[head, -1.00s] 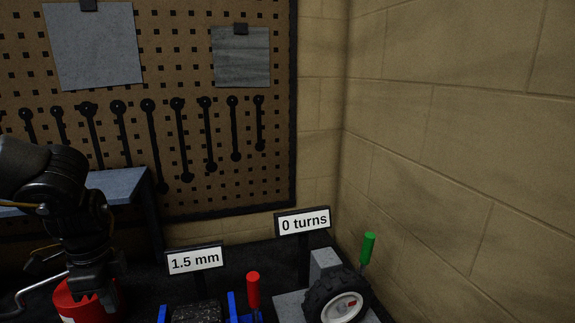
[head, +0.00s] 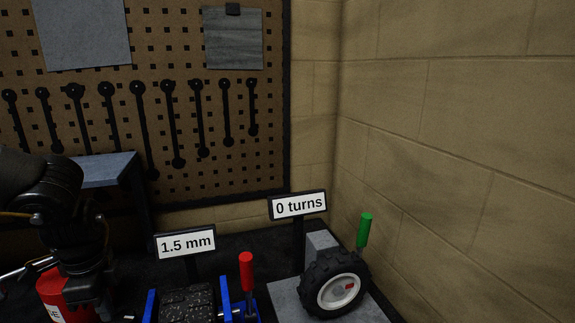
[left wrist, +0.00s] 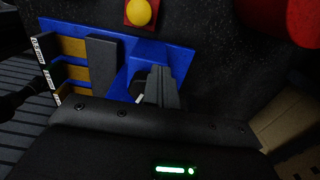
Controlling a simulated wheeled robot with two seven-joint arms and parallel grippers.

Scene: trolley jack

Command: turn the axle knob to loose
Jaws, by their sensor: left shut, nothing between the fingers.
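A black wheel (head: 335,286) with a white hub and a small red mark stands on a grey plate at the lower right. A green handle (head: 364,230) stands behind it, and a sign above reads "0 turns" (head: 299,205). I cannot tell which part is the axle knob. My left gripper (head: 88,308) is far left of the wheel, beside a red cylinder (head: 54,297); its fingertips are hard to see there. In the left wrist view its grey fingers (left wrist: 164,86) are together and empty, over a blue board (left wrist: 140,60). My right gripper is not in view.
A red handle (head: 246,271) rises from a blue-sided device with a dark pad (head: 187,305), under a "1.5 mm" sign (head: 185,243). A pegboard (head: 230,105) and brick walls close off the back and right. A yellow button (left wrist: 141,12) shows in the left wrist view.

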